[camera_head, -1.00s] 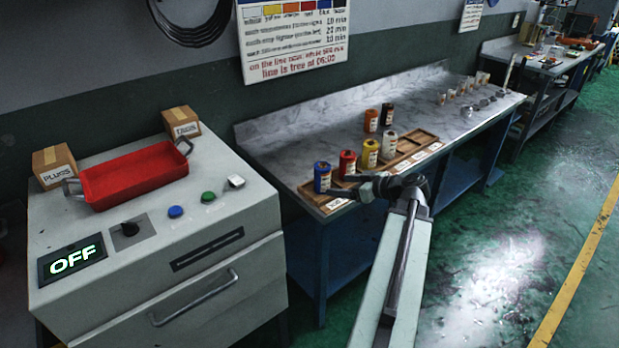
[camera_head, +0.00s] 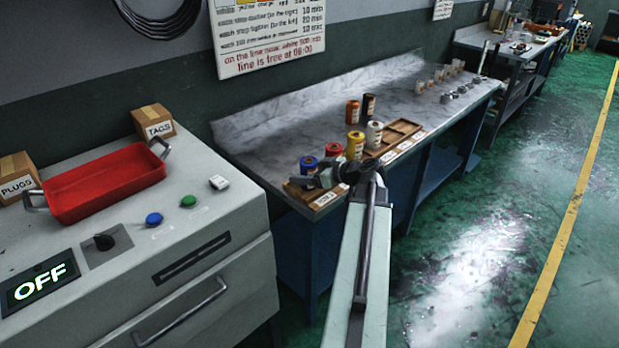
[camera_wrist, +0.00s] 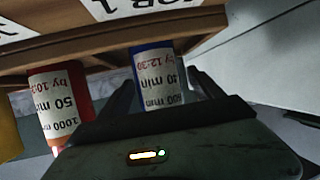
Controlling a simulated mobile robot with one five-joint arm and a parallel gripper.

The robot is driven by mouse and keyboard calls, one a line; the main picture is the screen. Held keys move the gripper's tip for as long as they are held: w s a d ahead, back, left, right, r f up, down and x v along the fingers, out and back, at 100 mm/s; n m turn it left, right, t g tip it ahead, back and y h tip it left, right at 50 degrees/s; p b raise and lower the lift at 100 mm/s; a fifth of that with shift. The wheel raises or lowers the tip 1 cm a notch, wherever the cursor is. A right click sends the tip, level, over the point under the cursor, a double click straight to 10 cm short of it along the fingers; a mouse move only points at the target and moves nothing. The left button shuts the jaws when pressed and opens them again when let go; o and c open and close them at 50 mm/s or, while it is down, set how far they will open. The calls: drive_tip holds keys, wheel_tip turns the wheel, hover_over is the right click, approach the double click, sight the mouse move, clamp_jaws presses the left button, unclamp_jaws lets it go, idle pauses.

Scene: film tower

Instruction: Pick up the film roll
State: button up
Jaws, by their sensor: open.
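Several film rolls stand at the near end of the marble bench: a blue roll (camera_head: 308,163), a red roll (camera_head: 334,151), a yellow roll (camera_head: 354,146), a white roll (camera_head: 374,136), an orange roll (camera_head: 352,112) and a black roll (camera_head: 368,106). My gripper (camera_head: 314,179) is open, low at the front of the blue roll. In the wrist view, the blue roll (camera_wrist: 153,82) with its white label lies between my open fingers (camera_wrist: 163,85); I cannot tell whether they touch it. The red roll (camera_wrist: 58,105) is just left of the fingers there.
A wooden rack (camera_head: 405,128) with label cards runs along the bench's front edge. A grey machine (camera_head: 215,225) carrying a red tray (camera_head: 105,183) and two boxes stands at left. Small metal and pale items sit further along the bench. The green floor at right is clear.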

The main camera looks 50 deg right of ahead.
drive_tip(key=shift+x, duration=1)
drive_tip(key=c, duration=1.6)
drive_tip(key=shift+r, duration=0.1)
